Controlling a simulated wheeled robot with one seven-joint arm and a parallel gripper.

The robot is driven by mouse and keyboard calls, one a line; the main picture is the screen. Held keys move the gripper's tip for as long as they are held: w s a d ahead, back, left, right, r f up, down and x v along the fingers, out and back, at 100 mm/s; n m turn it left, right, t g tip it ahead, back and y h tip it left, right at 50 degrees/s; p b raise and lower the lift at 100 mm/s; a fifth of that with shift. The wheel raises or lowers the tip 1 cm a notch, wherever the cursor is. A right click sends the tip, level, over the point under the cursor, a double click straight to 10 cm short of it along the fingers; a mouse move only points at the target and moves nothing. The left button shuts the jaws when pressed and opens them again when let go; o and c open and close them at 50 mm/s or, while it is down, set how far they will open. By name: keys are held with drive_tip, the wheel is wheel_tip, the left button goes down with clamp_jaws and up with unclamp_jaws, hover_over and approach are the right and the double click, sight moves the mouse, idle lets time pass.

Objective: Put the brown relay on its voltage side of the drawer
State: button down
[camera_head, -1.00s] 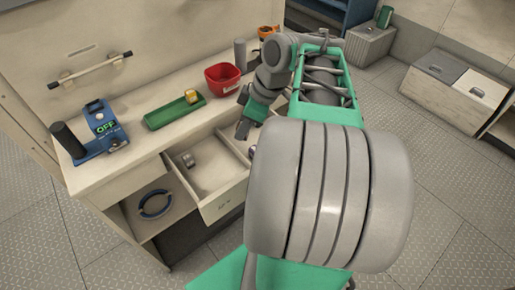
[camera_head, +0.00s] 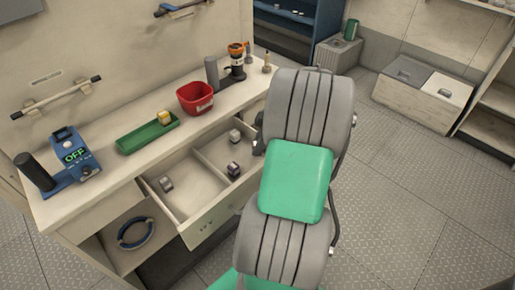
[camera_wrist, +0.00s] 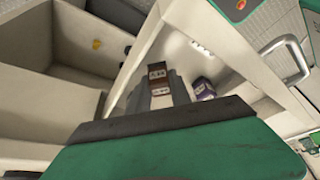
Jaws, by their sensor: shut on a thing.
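The brown relay (camera_wrist: 157,78) is in the wrist view, held between the grey fingertips of my gripper (camera_wrist: 160,95), with its labelled face toward the camera. My gripper is shut on it. In the head view my arm hides the held relay and most of the gripper. The open drawer (camera_head: 205,222) has a divider making a left and a right compartment. A grey relay (camera_head: 166,184) lies in the left one, and two relays (camera_head: 234,135) (camera_head: 233,168) lie in the right one. A purple relay (camera_wrist: 203,88) lies just right of my fingers in the wrist view. The drawer-front label is unreadable.
On the counter stand a blue device reading OFF (camera_head: 75,155), a green tray (camera_head: 135,142) with a yellow-topped block, a red bin (camera_head: 195,98) and a grey cylinder (camera_head: 211,73). A blue ring (camera_head: 135,233) lies in the open shelf below.

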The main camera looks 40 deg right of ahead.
drive_tip(key=shift+f, duration=0.75)
drive_tip(key=shift+f, duration=0.25)
drive_tip(key=c, duration=1.5)
unclamp_jaws()
drive_tip(key=shift+r, duration=0.1)
drive_tip(key=shift+o, duration=0.2)
